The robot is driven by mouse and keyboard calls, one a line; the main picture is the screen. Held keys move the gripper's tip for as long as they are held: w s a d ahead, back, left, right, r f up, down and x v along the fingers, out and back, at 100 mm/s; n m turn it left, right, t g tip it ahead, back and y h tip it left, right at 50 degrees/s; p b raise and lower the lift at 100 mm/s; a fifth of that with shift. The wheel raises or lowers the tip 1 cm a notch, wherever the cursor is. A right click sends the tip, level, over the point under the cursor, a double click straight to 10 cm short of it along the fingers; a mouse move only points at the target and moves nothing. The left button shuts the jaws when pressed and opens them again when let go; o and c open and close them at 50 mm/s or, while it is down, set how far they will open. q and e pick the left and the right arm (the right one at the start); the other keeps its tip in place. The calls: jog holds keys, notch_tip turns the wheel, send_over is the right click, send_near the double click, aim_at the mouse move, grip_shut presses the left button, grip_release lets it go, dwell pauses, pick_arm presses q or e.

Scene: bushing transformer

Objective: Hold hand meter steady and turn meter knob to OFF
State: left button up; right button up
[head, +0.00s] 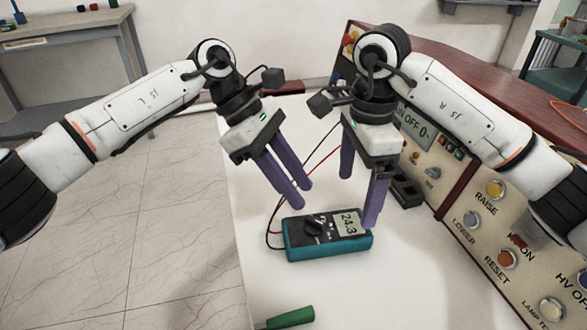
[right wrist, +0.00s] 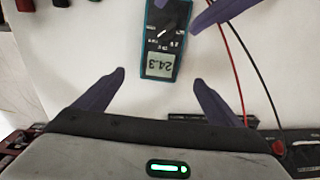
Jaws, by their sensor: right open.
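The hand meter (head: 318,248) has a teal case and lies face up on the white table. Its display reads 24.3. The dark knob (head: 313,227) is left of the display; its exact setting is too small to read. My left gripper (head: 303,195) is open and empty above the knob end. My right gripper (head: 358,202) is open and empty, with one fingertip close to the meter's display end; contact cannot be told. In the right wrist view the meter (right wrist: 174,69) lies beyond my open fingers, and my left gripper's purple fingers show at the top.
Red and black leads (head: 275,222) run from the meter's left end across the white table (head: 268,285). A green-handled tool (head: 290,317) lies at the front. A control panel (head: 480,235) with knobs and buttons stands on the right. A small black object (head: 405,192) lies beside it.

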aim_at(350, 224)
jog(key=shift+f, duration=0.35)
notch_tip(350, 224, down, 10)
jog(key=shift+r, duration=0.2)
pick_arm(q)
notch_tip(350, 224, up, 3)
jog(key=y, duration=0.1)
jog(key=m+t+y, duration=0.1)
jog(key=shift+w+a+f+y, duration=0.1)
jog(key=shift+w+f+y, duration=0.05)
jog(key=shift+y, duration=0.15)
